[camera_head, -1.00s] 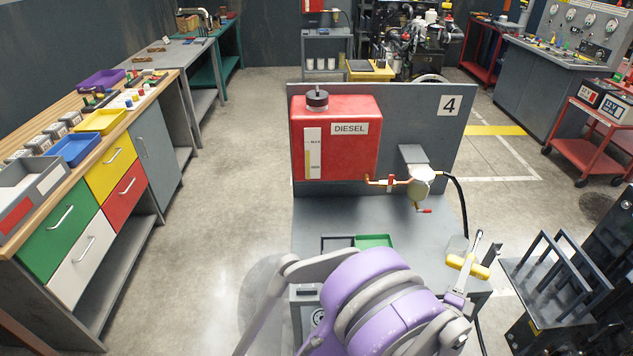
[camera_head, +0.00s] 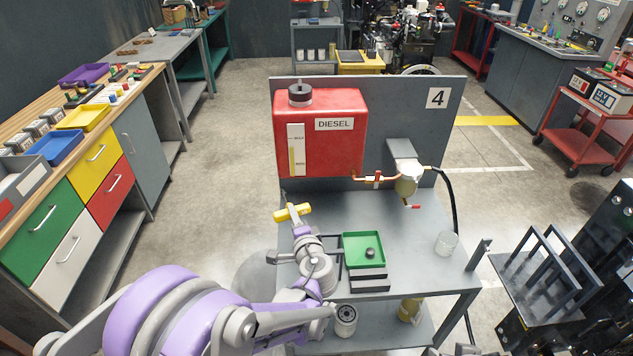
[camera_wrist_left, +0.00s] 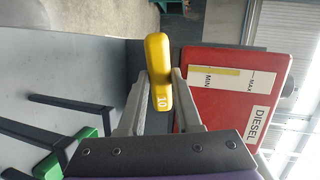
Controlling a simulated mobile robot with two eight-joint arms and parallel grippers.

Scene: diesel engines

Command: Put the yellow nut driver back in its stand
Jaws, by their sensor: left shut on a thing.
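The yellow nut driver (camera_head: 290,213) is held in my left gripper (camera_head: 296,219), above the left part of the grey bench and in front of the red diesel tank. In the left wrist view its yellow handle (camera_wrist_left: 158,58), marked 10, lies between the two grey fingers (camera_wrist_left: 160,82). Its shaft is hidden there. A dark angular frame (camera_wrist_left: 70,106) shows at the left of that view, beside a green edge. I cannot tell whether this frame is the stand. My right gripper is not in view.
The red diesel tank (camera_head: 340,155) is fixed to an upright panel behind the gripper. On the bench (camera_head: 425,225) are a green tray (camera_head: 360,237) with a dark round part, and a clear beaker (camera_head: 446,243). A brass-fitted filter (camera_head: 406,186) hangs at right.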

